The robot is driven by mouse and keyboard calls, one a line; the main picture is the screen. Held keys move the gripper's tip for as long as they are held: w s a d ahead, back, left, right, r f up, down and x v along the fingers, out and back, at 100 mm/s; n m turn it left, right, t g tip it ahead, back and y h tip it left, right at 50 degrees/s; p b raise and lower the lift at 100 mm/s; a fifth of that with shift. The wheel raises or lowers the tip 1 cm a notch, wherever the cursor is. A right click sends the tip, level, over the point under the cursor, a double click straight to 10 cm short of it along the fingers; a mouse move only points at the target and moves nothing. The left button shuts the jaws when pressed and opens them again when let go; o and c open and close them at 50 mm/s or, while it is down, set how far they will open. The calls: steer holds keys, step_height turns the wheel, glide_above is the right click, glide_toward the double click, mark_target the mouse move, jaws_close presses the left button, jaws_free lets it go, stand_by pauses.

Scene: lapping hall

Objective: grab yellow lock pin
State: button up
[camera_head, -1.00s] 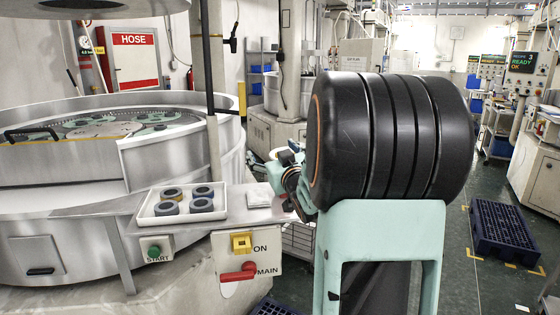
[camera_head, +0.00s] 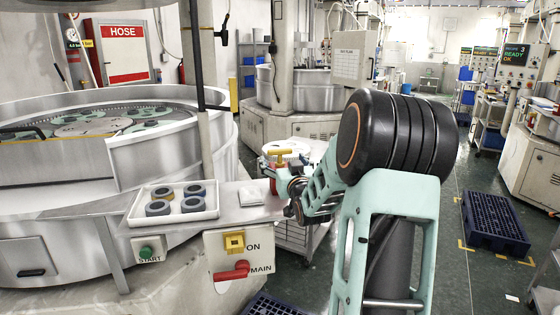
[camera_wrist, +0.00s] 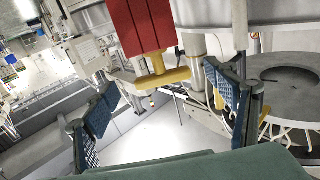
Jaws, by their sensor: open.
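The yellow lock pin (camera_wrist: 163,79) shows in the wrist view as a T-shaped yellow piece at the end of a red block (camera_wrist: 143,25). It lies in the picture between the two blue-padded fingers of my gripper (camera_wrist: 160,84). The fingers are spread with gaps on both sides, and I see no contact. How far the pin is from the fingertips is hard to tell. My fingers are hard to make out there.
A white tray (camera_head: 141,221) with several dark rings sits on the steel ledge left of my arm. Below it are a green START button (camera_head: 146,252) and a red MAIN handle (camera_head: 232,271). A blue pallet (camera_head: 494,223) lies on the floor at right.

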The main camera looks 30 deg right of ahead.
mark_target(280, 155)
steer(key=shift+p+x, duration=0.5)
steer(key=shift+x, duration=1.7)
steer(key=shift+r, duration=0.15)
steer(key=shift+c, duration=0.6)
steer(key=c, duration=1.2)
